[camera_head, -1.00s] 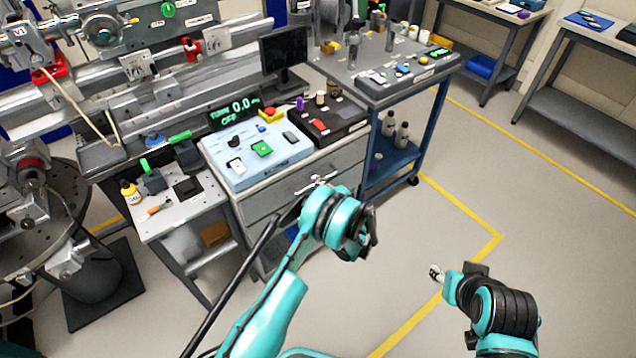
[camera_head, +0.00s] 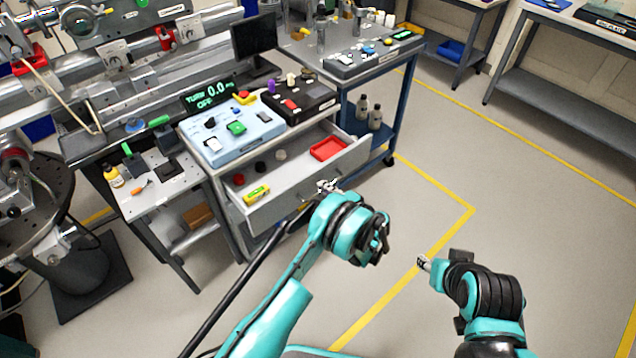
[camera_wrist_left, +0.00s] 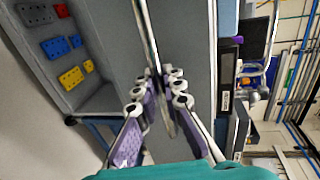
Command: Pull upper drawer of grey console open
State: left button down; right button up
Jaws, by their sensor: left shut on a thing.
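The grey console (camera_head: 226,205) stands at the centre left under a light-blue control panel. Its upper drawer (camera_head: 296,203) is pulled out, with its inside showing. In it lie a red tray (camera_head: 328,148), a yellow item (camera_head: 257,193) and several small round pieces. My left gripper (camera_head: 328,186) is at the drawer's front, shut on the drawer handle. In the left wrist view its purple-padded fingers (camera_wrist_left: 162,88) close around the metal handle bar (camera_wrist_left: 146,35). My right gripper (camera_head: 424,262) hangs over the floor, away from the console; its jaws are too small to read.
A blue-framed cart (camera_head: 393,105) stands right of the console, close to the drawer's right end. A small side table (camera_head: 150,201) stands left of it. The floor (camera_head: 400,215) before the drawer is clear, marked with yellow lines.

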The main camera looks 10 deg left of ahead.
pick_arm(q)
jog(key=shift+f+v, duration=0.2)
jog(key=shift+v, duration=0.65)
jog(key=shift+f+v, duration=0.15)
jog(key=shift+v, duration=0.75)
jog(key=shift+f+v, duration=0.2)
jog(key=shift+v, duration=0.65)
jog(key=shift+s+d, duration=0.1)
jog(key=c, duration=1.6)
grip_release()
jog(key=v, duration=0.7)
jog(key=shift+s+d, duration=0.1)
jog(key=shift+d, duration=0.1)
